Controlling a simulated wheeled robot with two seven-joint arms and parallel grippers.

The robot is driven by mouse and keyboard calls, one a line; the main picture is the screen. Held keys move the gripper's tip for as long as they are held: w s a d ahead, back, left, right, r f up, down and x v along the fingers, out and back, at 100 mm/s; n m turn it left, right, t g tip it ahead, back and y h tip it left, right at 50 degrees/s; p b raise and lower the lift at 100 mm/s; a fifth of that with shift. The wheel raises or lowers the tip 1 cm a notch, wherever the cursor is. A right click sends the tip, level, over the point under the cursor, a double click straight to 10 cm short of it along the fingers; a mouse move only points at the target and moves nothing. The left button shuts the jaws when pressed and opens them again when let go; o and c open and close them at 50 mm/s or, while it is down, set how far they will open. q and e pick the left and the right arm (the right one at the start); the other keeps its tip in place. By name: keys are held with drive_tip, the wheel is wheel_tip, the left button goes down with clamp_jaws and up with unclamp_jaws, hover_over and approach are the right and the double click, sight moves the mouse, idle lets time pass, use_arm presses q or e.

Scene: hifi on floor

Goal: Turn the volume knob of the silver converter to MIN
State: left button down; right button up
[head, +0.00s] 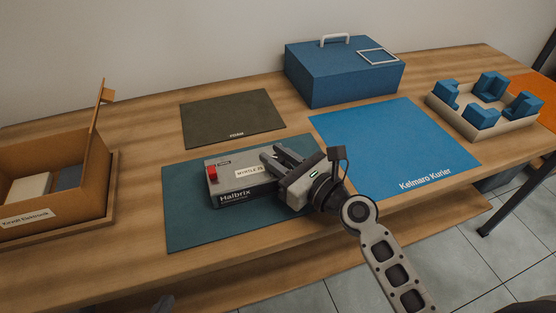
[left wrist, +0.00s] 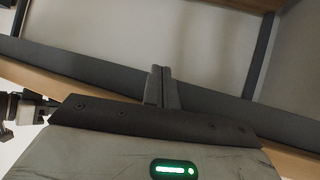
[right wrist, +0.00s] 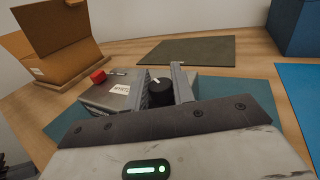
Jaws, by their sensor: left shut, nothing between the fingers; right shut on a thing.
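The silver converter (head: 228,188), marked Halbrix, lies on a dark teal mat (head: 185,225) on the table. It has a red part (head: 212,172) on its left end and a white label; the red part also shows in the right wrist view (right wrist: 98,77). My right gripper (head: 277,158) reaches over the converter's right end. In the right wrist view its fingers (right wrist: 160,86) are closed around the round black volume knob (right wrist: 160,93), which has a white mark on top. The MIN marking is not readable. My left gripper (left wrist: 163,87) is shut and empty, away from the converter.
A cardboard box (head: 85,180) with an open lid stands at the left. A dark mat (head: 230,118), a blue mat (head: 385,145), a blue case (head: 340,75) and a tray with blue blocks (head: 470,125) are also on the table.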

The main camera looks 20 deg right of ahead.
drive_tip(key=n+g+y+b, duration=0.2)
drive_tip(key=n+y, duration=0.1)
drive_tip(key=shift+d+f+y, duration=0.1)
drive_tip(key=shift+f+y, duration=0.05)
drive_tip(key=shift+y, duration=0.15)
drive_tip(key=n+g+y+b, duration=0.1)
drive_tip(key=n+g+y, duration=0.1)
drive_tip(key=g+y, duration=0.1)
drive_tip(key=shift+w+n+g+b, duration=0.1)
drive_tip(key=shift+n+g+b, duration=0.2)
drive_tip(key=shift+g+b, duration=0.1)
drive_tip(key=n+g+y, duration=0.1)
drive_tip(key=n+g+b, duration=0.1)
drive_tip(key=g, duration=0.1)
drive_tip(key=shift+r+n+g+y, duration=0.2)
drive_tip(key=shift+n+g+y, duration=0.1)
drive_tip(key=shift+y, duration=0.1)
drive_tip(key=shift+n+g+y, duration=0.4)
drive_tip(key=shift+n+g, duration=0.4)
drive_tip(key=shift+g, duration=0.4)
use_arm(q)
drive_tip(key=shift+w+d+f+t+h+b, duration=0.1)
drive_tip(key=shift+d+f+t+h+b, duration=0.15)
drive_tip(key=shift+f, duration=0.3)
drive_tip(key=shift+d+f+t+h+b, duration=0.15)
drive_tip(key=shift+f+b, duration=0.15)
drive_tip(key=shift+f, duration=0.2)
use_arm(e)
drive_tip(key=shift+n+g, duration=1.4)
drive_tip(key=shift+g, duration=1.1)
